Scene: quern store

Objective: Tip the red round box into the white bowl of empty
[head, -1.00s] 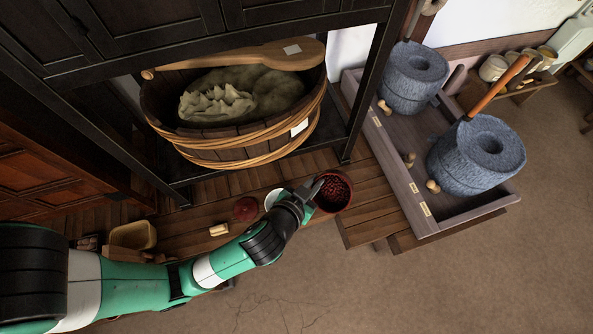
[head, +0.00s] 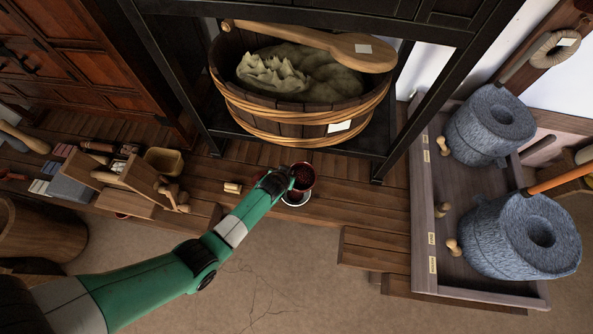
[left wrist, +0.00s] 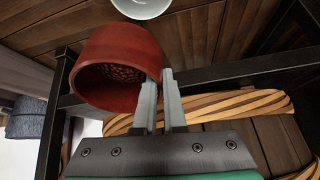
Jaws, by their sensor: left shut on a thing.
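The red round box (head: 305,184) is held up by my left gripper (head: 288,178), with dark red small pieces inside it. In the left wrist view the box (left wrist: 125,45) has its mouth turned partly towards the camera, and the fingers (left wrist: 160,88) are shut on its rim. Part of the bowl (left wrist: 142,8) also shows at the top edge of the left wrist view. My right gripper is not in view.
A wooden tub (head: 300,122) with rope hoops stands behind, under a black frame (head: 396,120). Stone querns (head: 520,235) sit in a wooden tray (head: 425,230) at right.

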